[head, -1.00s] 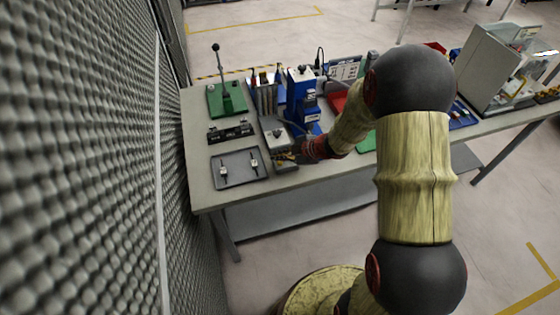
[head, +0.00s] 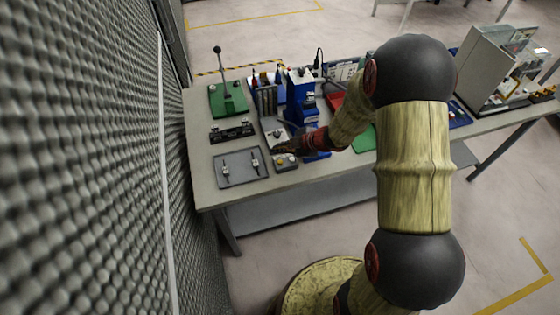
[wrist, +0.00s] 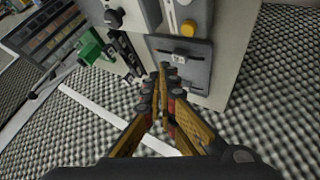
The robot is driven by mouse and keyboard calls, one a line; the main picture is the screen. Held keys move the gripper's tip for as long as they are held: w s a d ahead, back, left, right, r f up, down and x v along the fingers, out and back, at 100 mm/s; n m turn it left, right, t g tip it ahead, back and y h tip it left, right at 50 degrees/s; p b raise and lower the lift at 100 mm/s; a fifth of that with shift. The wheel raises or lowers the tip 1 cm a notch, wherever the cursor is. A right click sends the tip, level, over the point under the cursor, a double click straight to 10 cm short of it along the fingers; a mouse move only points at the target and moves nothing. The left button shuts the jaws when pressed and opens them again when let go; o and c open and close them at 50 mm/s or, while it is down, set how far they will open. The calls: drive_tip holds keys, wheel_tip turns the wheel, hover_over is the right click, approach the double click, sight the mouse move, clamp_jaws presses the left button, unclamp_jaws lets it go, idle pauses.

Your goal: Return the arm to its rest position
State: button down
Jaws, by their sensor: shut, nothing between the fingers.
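My gripper (head: 281,147) is at the end of my arm, above the grey fixture on the table's near left part. In the wrist view my gripper (wrist: 164,70) shows its yellow and black fingers meeting at the tips, shut with nothing between them. My arm reaches forward and left from my base and is bent at a dark elbow joint. Part of the fixture below is hidden by the gripper.
A grey tray (head: 230,180) with two small parts lies left of my gripper. A blue press (head: 303,97) stands just behind it. A green-based lever tool (head: 229,99) is at the back left. A grey textured wall (head: 80,160) rises along the left.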

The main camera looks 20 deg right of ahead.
idle(0.4)
drive_tip(key=s+d+f+m+h, duration=0.2)
drive_tip(key=d+f+m+h, duration=0.25)
drive_tip(key=d, duration=0.45)
drive_tip(key=s+d+r+m+g+h+b, duration=0.2)
drive_tip(key=s+d+r+m+g+h, duration=0.25)
drive_tip(key=s+d+r+m, duration=0.5)
drive_tip(key=s+a+r+m+t+y+b, duration=0.2)
drive_tip(key=s+a+r+b, duration=0.4)
drive_tip(key=s+a+r, duration=1)
drive_tip(key=shift+s+a+m+t+y, duration=0.4)
drive_tip(key=shift+s+a+m+t, duration=0.3)
drive_tip(key=shift+s+a, duration=0.3)
